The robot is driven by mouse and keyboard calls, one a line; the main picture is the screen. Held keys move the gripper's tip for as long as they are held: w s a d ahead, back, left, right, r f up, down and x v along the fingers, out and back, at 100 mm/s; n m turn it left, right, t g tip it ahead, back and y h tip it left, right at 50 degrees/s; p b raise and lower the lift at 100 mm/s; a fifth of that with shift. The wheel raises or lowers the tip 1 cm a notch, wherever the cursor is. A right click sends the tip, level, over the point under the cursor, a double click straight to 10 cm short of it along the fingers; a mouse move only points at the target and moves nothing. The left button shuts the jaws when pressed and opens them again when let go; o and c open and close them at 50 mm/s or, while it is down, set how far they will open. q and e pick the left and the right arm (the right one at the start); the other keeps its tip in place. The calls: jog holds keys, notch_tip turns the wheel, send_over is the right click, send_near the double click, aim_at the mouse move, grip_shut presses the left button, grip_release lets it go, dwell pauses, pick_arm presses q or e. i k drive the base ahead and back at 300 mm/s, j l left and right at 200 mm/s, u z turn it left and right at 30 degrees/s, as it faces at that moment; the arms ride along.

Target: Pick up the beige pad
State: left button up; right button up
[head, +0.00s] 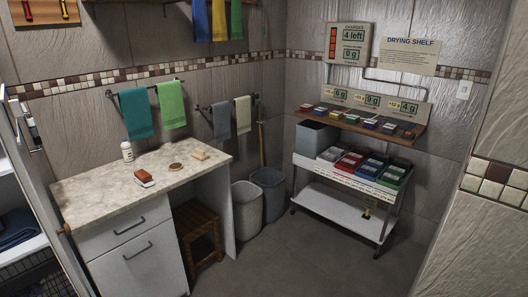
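A small beige pad (200,154) lies flat near the back right part of the speckled countertop (105,187). Nothing touches it in view. A round brown disc (176,166) lies to its left, apart from it. Neither of my grippers shows in the head view.
A white bottle (127,151) and a red-brown and white brush-like item (144,178) stand on the counter. A wooden stool (198,233) sits under it. Bins (247,209) stand to its right. A cart (340,212) with coloured trays is below a drying shelf (362,127). The floor in front is clear.

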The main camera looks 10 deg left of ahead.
aim_at(199, 154)
jog(key=i+j+z, duration=0.1)
jog(key=z, duration=0.3)
jog(key=j+z, duration=0.15)
jog(key=z, duration=0.25)
jog(key=i+j+z, duration=0.1)
jog(key=z, duration=0.3)
jog(key=j+z, duration=0.25)
jog(key=z, duration=0.15)
jog(key=i+j+z, duration=0.1)
jog(key=j+z, duration=0.2)
jog(key=j, duration=0.65)
jog(key=j+z, duration=0.25)
jog(key=j, duration=0.75)
jog(key=j+u, duration=0.5)
jog(key=i+j+u, duration=0.15)
jog(key=j+u, duration=0.35)
